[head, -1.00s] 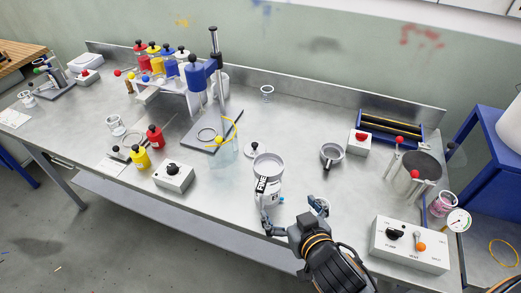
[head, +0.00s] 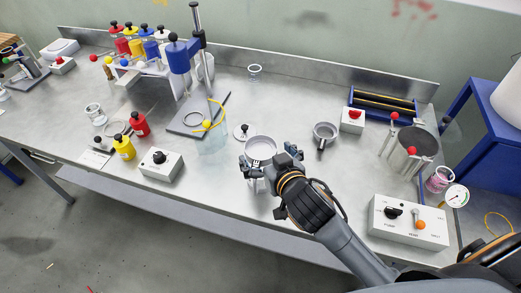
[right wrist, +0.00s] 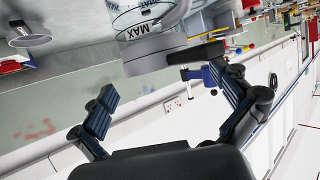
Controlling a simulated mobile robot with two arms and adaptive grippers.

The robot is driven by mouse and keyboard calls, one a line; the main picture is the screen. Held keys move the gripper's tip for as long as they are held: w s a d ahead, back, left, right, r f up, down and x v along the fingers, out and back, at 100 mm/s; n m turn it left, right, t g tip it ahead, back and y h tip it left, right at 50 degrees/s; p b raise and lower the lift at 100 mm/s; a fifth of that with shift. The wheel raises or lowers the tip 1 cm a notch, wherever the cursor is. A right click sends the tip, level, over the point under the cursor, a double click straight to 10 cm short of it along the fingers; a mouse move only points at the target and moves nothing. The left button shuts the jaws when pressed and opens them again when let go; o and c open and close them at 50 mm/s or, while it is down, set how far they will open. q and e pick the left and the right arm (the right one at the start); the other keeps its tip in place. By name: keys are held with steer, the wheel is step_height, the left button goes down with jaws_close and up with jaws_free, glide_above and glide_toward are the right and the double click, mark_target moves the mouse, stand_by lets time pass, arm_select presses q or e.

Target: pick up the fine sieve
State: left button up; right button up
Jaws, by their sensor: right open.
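The fine sieve (head: 261,145) is a pale round cup on top of a clear beaker (head: 256,186) near the bench's front middle. My right gripper (head: 268,166) is open at the sieve's near side and covers its "FINE" label and much of the beaker. In the right wrist view, which is upside down, the sieve (right wrist: 155,59) hangs below the beaker marked "MAX" (right wrist: 145,18), and a dark handle (right wrist: 196,52) sticks out to the right. The open fingers (right wrist: 163,86) are just short of the sieve, with nothing between them. My left gripper is not in view.
A stand with a yellow ring (head: 190,118) is further left. A control box (head: 408,222) stands at the front right.

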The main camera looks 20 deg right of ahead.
mark_target(263, 150)
steer(key=p+x, duration=0.1)
steer(key=x, duration=0.2)
steer(key=shift+w+f, duration=0.2)
steer(key=shift+f, duration=0.1)
steer(key=shift+w+f, duration=0.3)
steer(key=shift+w, duration=0.15)
steer(key=c, duration=0.9)
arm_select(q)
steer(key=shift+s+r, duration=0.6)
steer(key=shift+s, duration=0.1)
arm_select(e)
steer(key=shift+c, duration=1.2)
